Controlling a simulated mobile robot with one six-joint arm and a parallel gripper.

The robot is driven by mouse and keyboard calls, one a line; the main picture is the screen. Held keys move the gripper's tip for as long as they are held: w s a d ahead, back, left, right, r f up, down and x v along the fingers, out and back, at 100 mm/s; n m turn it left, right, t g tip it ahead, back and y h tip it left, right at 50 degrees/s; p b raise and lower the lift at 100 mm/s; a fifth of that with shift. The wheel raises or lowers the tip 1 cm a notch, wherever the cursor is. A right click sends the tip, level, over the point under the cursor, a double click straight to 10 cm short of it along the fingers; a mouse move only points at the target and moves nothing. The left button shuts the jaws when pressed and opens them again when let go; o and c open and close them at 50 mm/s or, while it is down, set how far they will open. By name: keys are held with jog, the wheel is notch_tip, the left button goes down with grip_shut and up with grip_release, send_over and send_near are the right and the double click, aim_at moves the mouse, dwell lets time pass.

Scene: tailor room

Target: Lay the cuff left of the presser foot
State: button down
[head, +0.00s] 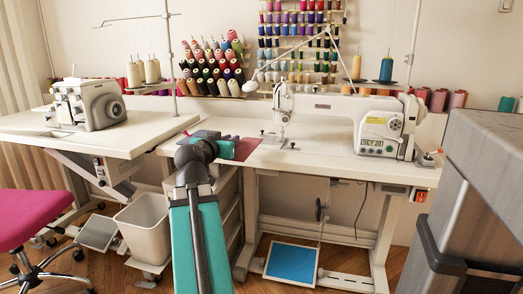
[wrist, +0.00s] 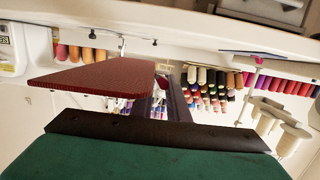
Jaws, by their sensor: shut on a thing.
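The cuff (head: 247,148) is a flat dark red piece of cloth. In the head view it extends to the right from my gripper (head: 232,147), over the left part of the sewing table. My gripper is shut on the cuff. In the wrist view the cuff (wrist: 100,80) sticks out to the left from a dark finger (wrist: 178,100), flat and thin. The presser foot (head: 282,132) is under the sewing machine's head, to the right of the cuff with a gap between. I cannot tell whether the cuff touches the table.
The white sewing machine (head: 345,122) stands on the sewing table (head: 330,166). A second table with a smaller machine (head: 88,104) is at left. A thread rack (head: 212,68) stands behind. A bin (head: 145,226) and pink chair (head: 35,215) are at lower left.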

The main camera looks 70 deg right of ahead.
jog(key=shift+d, duration=0.15)
jog(key=d+p, duration=0.1)
jog(key=d, duration=0.1)
jog(key=shift+s+d+p, duration=0.2)
jog(key=shift+d+p, duration=0.2)
jog(key=d+p, duration=0.1)
jog(key=p, duration=0.4)
jog(key=shift+d+r, duration=0.1)
jog(key=shift+d, duration=0.05)
jog(key=p, duration=0.5)
jog(key=shift+s+d, duration=0.1)
jog(key=shift+d, duration=0.2)
jog(key=p, duration=0.5)
jog(key=shift+s+d, duration=0.1)
jog(key=shift+d, duration=0.05)
